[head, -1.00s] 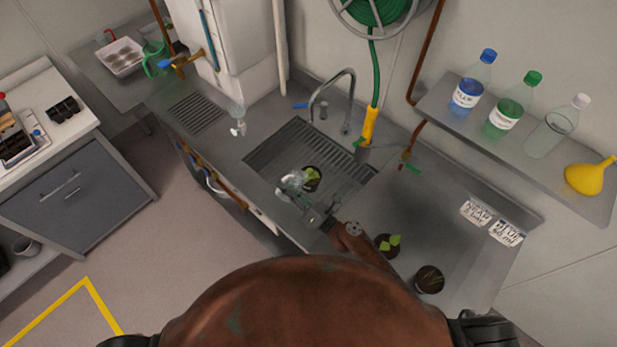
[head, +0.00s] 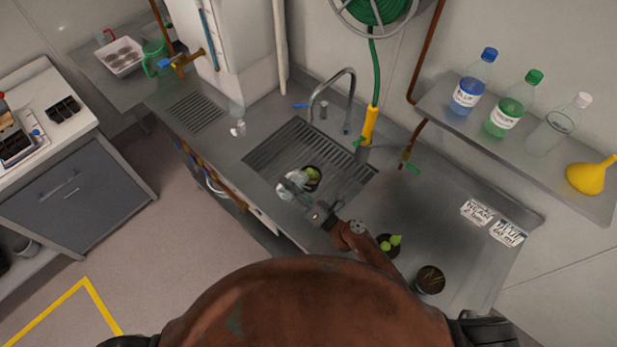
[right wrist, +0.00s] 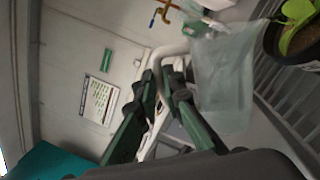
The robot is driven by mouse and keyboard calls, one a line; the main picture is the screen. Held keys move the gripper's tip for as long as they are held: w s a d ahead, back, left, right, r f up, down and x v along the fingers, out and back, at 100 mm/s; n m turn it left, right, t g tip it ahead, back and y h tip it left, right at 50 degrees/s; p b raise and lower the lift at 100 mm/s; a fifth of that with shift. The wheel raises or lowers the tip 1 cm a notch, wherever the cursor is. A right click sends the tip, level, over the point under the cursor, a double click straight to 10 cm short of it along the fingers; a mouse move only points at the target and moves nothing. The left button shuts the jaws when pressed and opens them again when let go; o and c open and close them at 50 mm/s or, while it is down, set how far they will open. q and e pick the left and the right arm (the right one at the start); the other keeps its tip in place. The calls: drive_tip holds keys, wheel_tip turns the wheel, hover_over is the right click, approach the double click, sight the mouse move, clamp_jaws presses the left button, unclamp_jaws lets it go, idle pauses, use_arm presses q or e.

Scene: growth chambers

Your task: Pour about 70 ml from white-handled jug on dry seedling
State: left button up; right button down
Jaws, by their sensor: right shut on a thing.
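The clear jug (head: 291,186) is over the left part of the sink, beside a potted green seedling (head: 312,176) that stands on the sink grate. My right gripper (right wrist: 160,95) is shut on the jug's white handle (right wrist: 168,52). The jug's translucent body (right wrist: 224,82) fills the right of the wrist view, next to the seedling's dark pot (right wrist: 296,44). The jug looks tilted in the head view. I cannot make out its water level or any stream. My left gripper is not in view.
The sink (head: 260,158) has a tap (head: 332,85) behind it. Another small clear vessel (head: 238,124) stands left of the sink. Two more pots, one leafy (head: 389,243) and one dark (head: 429,279), stand on the right counter. Bottles (head: 505,108) line the shelf.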

sight(283, 199)
drive_tip(key=shift+w+d+r+m+p, duration=0.15)
drive_tip(key=shift+w+d+r+m, duration=0.2)
drive_tip(key=shift+m, duration=0.3)
drive_tip(key=shift+w+d+r+m+p, duration=0.1)
drive_tip(key=shift+d+r+m+p, duration=0.05)
drive_tip(key=shift+r+m, duration=0.4)
idle(3.1)
drive_tip(key=shift+s+a+f+n+b, duration=0.2)
drive_tip(key=shift+f+n, duration=0.15)
drive_tip(key=shift+f, duration=0.05)
drive_tip(key=shift+s+a+f+n+b, duration=0.15)
drive_tip(key=shift+f+n, duration=0.2)
drive_tip(key=n, duration=0.1)
drive_tip(key=a+n+p, duration=0.1)
drive_tip(key=n, duration=0.1)
drive_tip(key=shift+s+a+f+g, duration=0.1)
drive_tip(key=shift+s+g, duration=0.2)
drive_tip(key=shift+s, duration=0.1)
drive_tip(key=shift+s+a+f+n+b, duration=0.15)
drive_tip(key=shift+a+f+n+b, duration=0.1)
drive_tip(key=shift+f+n, duration=0.25)
drive_tip(key=shift+s+a+f+n+b, duration=0.1)
drive_tip(key=shift+s+f+n+b, duration=0.1)
drive_tip(key=shift+f+n, duration=0.25)
drive_tip(key=shift+s+a+r+n+g+p, duration=0.1)
drive_tip(key=shift+s+a+n+g+p, duration=0.05)
drive_tip(key=shift+a+n+g+p, duration=0.15)
drive_tip(key=shift+s+a+n+p, duration=0.35)
drive_tip(key=shift+a+n, duration=0.1)
drive_tip(key=shift+n, duration=0.2)
